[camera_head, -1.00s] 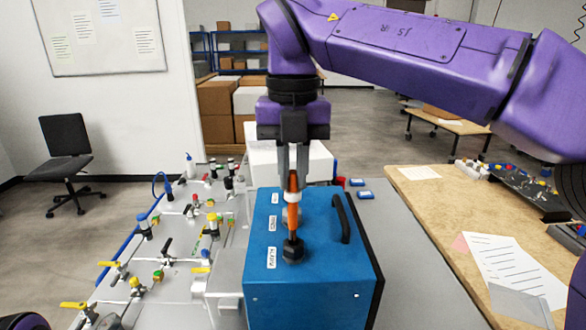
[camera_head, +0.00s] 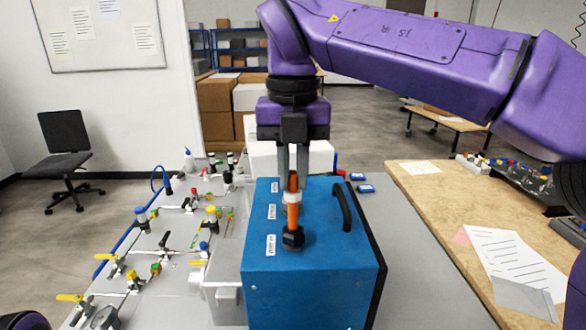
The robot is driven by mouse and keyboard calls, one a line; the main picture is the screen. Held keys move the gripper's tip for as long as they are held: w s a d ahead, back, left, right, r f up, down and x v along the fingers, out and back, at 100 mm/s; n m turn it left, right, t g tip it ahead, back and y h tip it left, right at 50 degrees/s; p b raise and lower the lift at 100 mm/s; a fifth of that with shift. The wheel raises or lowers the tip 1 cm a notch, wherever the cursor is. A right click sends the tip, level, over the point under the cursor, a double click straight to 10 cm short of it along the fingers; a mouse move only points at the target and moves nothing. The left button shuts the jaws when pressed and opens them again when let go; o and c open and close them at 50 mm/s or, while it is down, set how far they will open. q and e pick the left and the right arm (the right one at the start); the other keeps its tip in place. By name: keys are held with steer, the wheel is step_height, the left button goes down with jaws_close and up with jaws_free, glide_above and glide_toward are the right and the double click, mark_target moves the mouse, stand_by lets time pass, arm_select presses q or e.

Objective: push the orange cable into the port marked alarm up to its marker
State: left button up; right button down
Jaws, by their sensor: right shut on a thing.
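The orange cable (camera_head: 293,214) stands upright in the head view, with a white band (camera_head: 293,198) around it just below my right gripper. My right gripper (camera_head: 293,182) is shut on the cable's upper part, above the blue box (camera_head: 310,284). The cable's lower end meets a black port fitting (camera_head: 292,237) on the box's top, beside the nearest white label (camera_head: 271,245), which is too small to read surely. How deep the cable sits inside is hidden. The white band is apart from the fitting, with orange showing between. My left gripper is not in view.
A black handle (camera_head: 342,207) stands on the box's right side, close to my right gripper. A panel with valves and fittings (camera_head: 180,262) lies to the left. A wooden table (camera_head: 425,205) with papers stands at the right. Blue-topped small items (camera_head: 366,189) lie behind the box.

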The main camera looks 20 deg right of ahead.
mark_target(292, 189)
steer(key=shift+f+b, duration=2.25)
steer(key=shift+f, duration=0.35)
steer(key=c, duration=1)
jaws_free()
steer(key=shift+w, duration=0.1)
step_height(292, 189, up, 7)
steer(key=p, duration=0.7)
steer(key=shift+r, duration=0.1)
steer(key=shift+f, duration=0.2)
